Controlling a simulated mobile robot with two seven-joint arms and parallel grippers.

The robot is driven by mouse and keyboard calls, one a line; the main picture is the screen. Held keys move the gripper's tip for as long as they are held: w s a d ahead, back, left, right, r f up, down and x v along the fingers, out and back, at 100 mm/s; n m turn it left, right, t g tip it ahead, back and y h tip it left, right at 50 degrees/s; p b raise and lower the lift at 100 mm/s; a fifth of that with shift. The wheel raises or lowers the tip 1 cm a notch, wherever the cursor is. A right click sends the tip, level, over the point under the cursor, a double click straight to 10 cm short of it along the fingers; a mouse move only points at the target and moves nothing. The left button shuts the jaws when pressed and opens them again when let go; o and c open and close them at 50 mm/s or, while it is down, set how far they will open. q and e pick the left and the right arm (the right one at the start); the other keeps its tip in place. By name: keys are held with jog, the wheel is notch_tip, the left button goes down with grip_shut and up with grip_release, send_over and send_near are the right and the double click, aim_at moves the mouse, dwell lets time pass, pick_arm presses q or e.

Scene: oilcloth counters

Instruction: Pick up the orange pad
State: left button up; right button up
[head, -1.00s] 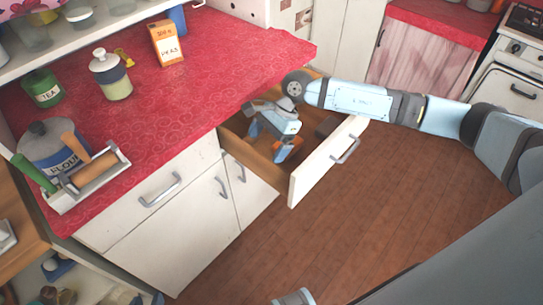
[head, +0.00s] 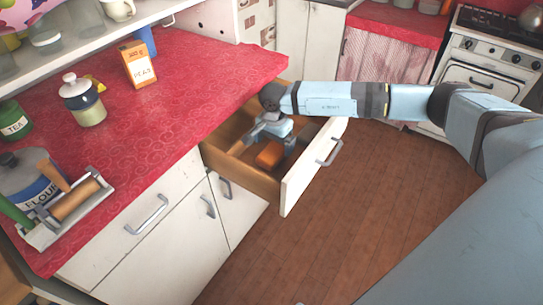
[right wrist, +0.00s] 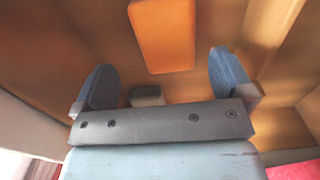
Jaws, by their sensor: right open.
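The orange pad (head: 270,155) lies in the open drawer (head: 238,171), on its wooden floor. In the right wrist view the pad (right wrist: 163,35) is a flat orange block just beyond the fingertips, lined up between them. My right gripper (right wrist: 160,82) is open and empty, its two blue fingers wide apart. In the head view the right gripper (head: 266,140) reaches down into the drawer beside the pad and partly covers it. Whether the fingers touch the pad cannot be told. My left gripper is not in view.
The drawer's white front (head: 312,170) and wooden walls stand close around the right gripper. A small grey object (right wrist: 147,95) lies in the drawer between the fingers. The red counter (head: 190,85) holds a peas box (head: 138,65) and jars.

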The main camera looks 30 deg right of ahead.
aim_at(272, 152)
jog(key=f, duration=0.5)
jog(key=shift+w+a+f, duration=0.15)
jog(key=shift+w+f, duration=0.05)
jog(key=shift+w, duration=0.15)
jog(key=c, duration=1)
jog(key=shift+r, duration=0.15)
